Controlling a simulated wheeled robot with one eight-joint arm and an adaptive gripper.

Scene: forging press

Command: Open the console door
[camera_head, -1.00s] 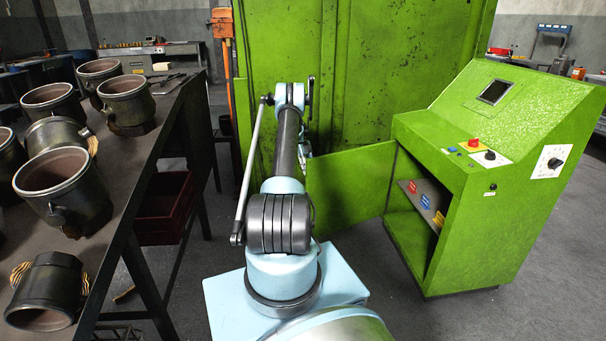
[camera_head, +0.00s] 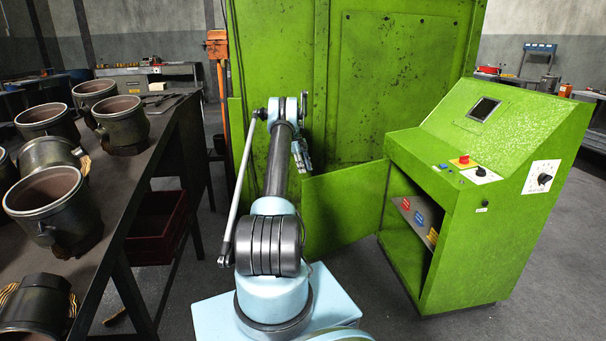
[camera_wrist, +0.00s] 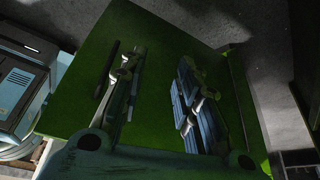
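The green console (camera_head: 490,190) stands on the right in the head view. Its door (camera_head: 345,205) stands swung wide open to the left, showing the compartment inside. My gripper (camera_head: 303,157) is by the upper left edge of the door, partly hidden behind my arm. In the wrist view my gripper (camera_wrist: 160,98) has its two fingers well apart, with nothing gripped between them. The green door panel (camera_wrist: 155,60) fills the view behind the fingers. I cannot tell whether a finger touches it. A dark bar beside the left finger may be a handle or a shadow.
A dark table (camera_head: 130,180) with several metal pots lies on the left, with a red bin (camera_head: 160,235) below it. The large green press (camera_head: 400,80) rises behind the door. Labelled switches (camera_head: 418,217) sit inside the console. The floor in front of the console is clear.

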